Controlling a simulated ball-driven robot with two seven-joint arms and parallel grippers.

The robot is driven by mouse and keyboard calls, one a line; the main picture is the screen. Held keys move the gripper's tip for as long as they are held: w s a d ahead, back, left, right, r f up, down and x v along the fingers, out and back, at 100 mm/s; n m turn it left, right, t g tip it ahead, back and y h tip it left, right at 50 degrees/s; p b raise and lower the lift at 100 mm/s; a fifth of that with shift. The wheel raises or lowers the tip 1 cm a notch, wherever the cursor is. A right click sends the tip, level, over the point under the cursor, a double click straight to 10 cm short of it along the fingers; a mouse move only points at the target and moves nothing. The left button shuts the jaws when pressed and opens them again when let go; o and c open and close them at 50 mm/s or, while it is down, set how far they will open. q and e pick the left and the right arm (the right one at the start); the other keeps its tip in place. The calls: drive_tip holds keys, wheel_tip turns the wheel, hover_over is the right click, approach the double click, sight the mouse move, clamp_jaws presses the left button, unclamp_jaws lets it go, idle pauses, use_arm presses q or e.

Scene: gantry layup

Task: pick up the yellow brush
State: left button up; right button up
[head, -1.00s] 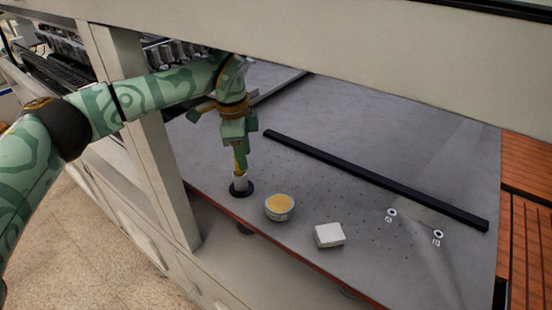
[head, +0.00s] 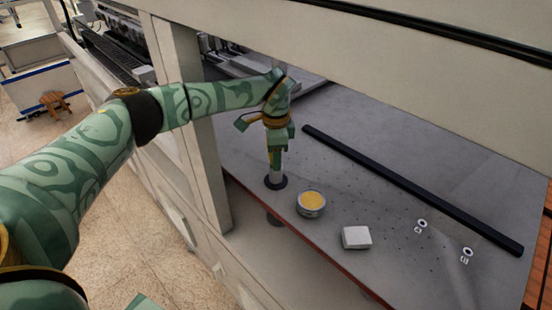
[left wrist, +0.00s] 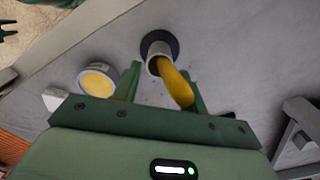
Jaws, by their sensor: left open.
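The yellow brush (left wrist: 176,85) stands in a light cup-shaped holder with a dark round base (left wrist: 160,46), near the front edge of the grey table. The holder also shows in the head view (head: 275,181). My left gripper (head: 276,160) points down just above the holder. In the left wrist view its fingers (left wrist: 163,88) are open, with the brush's yellow handle between them, closer to the right finger. I cannot tell whether that finger touches it. The brush's lower end is hidden inside the holder. My right gripper is not clearly seen.
A round tub with yellow contents (head: 311,203) and a white block (head: 356,237) stand right of the holder. A long black bar (head: 410,188) lies behind them. A pale gantry post (head: 198,120) stands left of the gripper, and a beam (head: 400,65) crosses above.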

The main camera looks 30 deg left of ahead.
use_arm(q)
clamp_jaws()
